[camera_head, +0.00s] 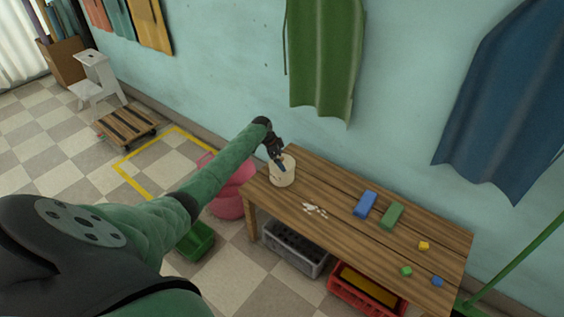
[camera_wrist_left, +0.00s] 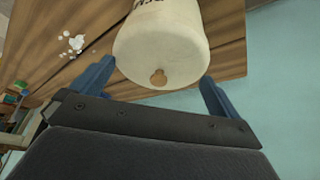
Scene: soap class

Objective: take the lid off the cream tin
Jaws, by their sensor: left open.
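The cream tin (camera_head: 284,176) stands at the left end of the wooden table (camera_head: 335,222). In the left wrist view the tin (camera_wrist_left: 160,14) is large and close, with part of some dark lettering at the top edge. Its pale lid (camera_wrist_left: 165,55) faces the camera and has a small brown knob (camera_wrist_left: 158,77). My left gripper (camera_head: 280,160) is right at the tin's top in the head view. In the wrist view its blue fingers (camera_wrist_left: 157,72) are open, one to each side of the lid, with nothing held between them. My right gripper is not in view.
White bits (camera_head: 315,210) lie to the right of the tin. Farther right are a blue block (camera_head: 365,204), a green block (camera_head: 391,216) and several small cubes. Crates stand under the table, and a pink tub (camera_head: 228,203) is beside it. The wall runs close behind.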

